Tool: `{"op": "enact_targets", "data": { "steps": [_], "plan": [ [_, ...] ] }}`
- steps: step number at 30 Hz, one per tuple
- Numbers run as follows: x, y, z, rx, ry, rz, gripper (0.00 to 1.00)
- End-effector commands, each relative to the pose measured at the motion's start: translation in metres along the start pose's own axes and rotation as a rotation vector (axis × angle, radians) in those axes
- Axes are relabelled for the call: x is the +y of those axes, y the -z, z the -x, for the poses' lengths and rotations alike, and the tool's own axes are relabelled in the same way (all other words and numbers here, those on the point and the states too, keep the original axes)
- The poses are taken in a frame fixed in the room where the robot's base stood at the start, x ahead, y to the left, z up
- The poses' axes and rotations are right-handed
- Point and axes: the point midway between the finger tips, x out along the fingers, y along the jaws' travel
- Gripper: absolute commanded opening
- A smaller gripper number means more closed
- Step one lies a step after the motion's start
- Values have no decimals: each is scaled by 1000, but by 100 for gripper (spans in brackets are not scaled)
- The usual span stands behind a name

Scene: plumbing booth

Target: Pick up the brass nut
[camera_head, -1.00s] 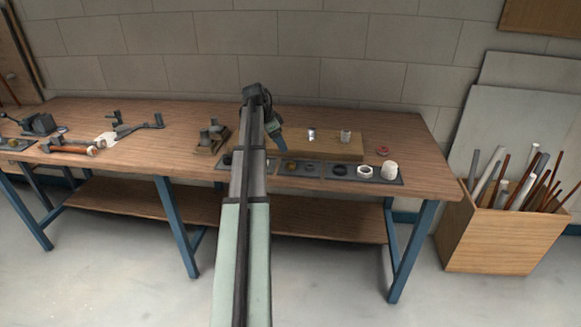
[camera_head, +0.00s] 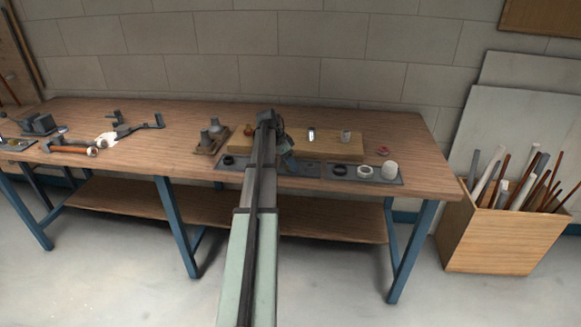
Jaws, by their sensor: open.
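No brass nut can be made out clearly; a small brownish piece seen earlier in the tray's middle section is now hidden behind my gripper. A small orange-brown fitting (camera_head: 249,130) stands on the left end of the wooden board (camera_head: 335,149), left of my arm. I cannot tell if it is brass.
The tray also holds a black ring (camera_head: 229,160), a dark ring (camera_head: 340,170), a pale ring (camera_head: 365,171) and a white cup-like piece (camera_head: 389,171). Two small metallic fittings (camera_head: 311,134) (camera_head: 346,136) stand on the board. A red ring (camera_head: 382,150) lies at right.

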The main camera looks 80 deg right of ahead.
Motion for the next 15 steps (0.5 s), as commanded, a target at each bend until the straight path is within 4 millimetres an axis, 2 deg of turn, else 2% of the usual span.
{"op": "enact_targets", "data": {
  "steps": [7,15],
  "plan": [
    [0,0,-3,0,0,0,68],
    [0,0,-3,0,0,0,43]
  ]
}}
